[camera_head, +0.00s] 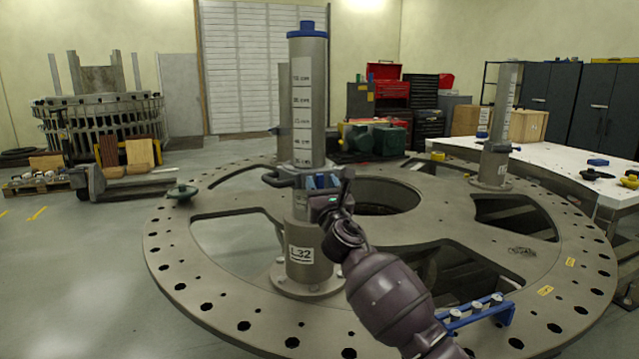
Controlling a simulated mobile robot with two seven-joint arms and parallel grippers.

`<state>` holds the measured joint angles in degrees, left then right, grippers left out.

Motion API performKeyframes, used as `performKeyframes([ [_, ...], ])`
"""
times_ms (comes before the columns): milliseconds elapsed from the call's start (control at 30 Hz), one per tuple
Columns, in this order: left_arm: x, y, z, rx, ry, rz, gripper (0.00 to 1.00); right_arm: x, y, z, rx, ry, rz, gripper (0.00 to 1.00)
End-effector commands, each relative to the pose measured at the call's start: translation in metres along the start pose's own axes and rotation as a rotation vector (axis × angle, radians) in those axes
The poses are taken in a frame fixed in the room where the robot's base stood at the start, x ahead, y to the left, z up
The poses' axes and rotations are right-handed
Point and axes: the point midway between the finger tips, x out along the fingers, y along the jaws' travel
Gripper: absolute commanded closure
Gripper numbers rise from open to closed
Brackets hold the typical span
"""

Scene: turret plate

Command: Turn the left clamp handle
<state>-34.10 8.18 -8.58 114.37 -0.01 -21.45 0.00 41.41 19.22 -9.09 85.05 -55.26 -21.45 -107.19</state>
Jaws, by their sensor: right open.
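A grey column (309,95) marked L32, with a blue cap, stands upright on the large round turret plate (175,250). A dark clamp wraps the column at mid height. Its left handle (275,180) sticks out to the left of the column. My right arm comes in from the lower right. My right gripper (323,184) is open in front of the column at clamp height, to the right of the left handle. It hides the clamp's right part. I cannot tell whether it touches the clamp. My left gripper is not in view.
A second column (502,115) stands on the plate at the right, near a white table (560,165). The plate has large openings. A blue rack (480,315) sits at its front right edge.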

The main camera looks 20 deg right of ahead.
Motion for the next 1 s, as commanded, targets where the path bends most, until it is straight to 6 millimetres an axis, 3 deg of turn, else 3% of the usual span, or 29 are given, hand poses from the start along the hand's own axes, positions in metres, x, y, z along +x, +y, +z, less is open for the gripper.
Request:
performKeyframes([
  [200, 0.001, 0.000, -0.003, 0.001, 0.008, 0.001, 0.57, 0.015, 0.001, -0.001, 0.001, 0.001, 0.001, 0.55],
  [533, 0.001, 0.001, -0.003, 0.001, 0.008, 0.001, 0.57, 0.017, 0.000, 0.000, 0.001, 0.000, 0.001, 0.55],
  [833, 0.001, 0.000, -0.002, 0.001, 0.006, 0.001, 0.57, 0.016, 0.000, 0.000, 0.001, 0.000, 0.001, 1.00],
  [1000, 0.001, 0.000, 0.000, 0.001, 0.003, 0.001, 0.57, 0.016, 0.000, 0.000, 0.005, 0.000, -0.001, 1.00],
])
